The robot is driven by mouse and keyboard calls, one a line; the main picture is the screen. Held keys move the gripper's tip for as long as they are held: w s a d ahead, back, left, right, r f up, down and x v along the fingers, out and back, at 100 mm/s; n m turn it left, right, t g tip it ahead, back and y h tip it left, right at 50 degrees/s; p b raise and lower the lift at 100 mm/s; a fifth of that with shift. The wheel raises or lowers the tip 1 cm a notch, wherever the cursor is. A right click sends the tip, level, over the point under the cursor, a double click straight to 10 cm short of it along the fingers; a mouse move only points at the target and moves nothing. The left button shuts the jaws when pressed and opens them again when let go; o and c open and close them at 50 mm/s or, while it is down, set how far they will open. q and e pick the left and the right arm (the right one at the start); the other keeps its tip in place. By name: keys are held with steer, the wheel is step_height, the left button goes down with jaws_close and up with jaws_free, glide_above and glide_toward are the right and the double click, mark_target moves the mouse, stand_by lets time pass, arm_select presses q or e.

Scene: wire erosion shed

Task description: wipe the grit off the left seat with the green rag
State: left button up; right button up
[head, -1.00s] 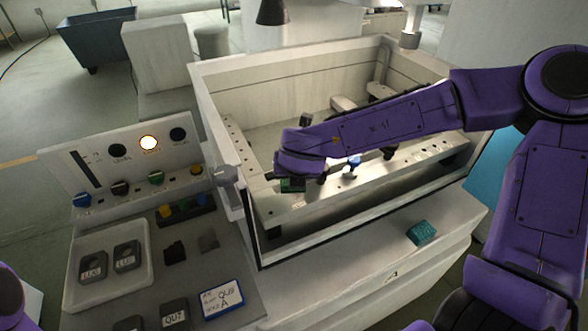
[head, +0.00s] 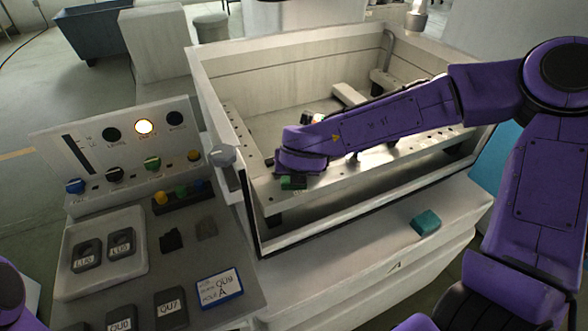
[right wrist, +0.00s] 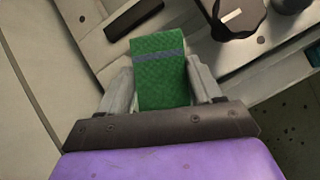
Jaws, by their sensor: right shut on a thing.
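The green rag (head: 292,183) is at the left part of the metal rail (head: 345,176) inside the open tank, under my right gripper (head: 297,174). In the right wrist view the rag (right wrist: 160,72), green with a grey-blue stripe, is between the two fingers of my right gripper (right wrist: 161,88), which is shut on it. I cannot tell whether the rag touches the surface below. The left seat cannot be made out clearly; my right arm and gripper cover part of the rail there. No grit can be told apart. My left gripper is not in view.
A dark knob (right wrist: 238,16) is close to the rag in the wrist view. The tank wall (head: 225,120) stands left of my gripper. A control panel (head: 120,150), a tray (head: 75,285) with labelled blocks and a teal block (head: 426,222) are outside the tank.

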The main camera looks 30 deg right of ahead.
steer(key=shift+f+b, duration=0.75)
steer(key=shift+f, duration=0.2)
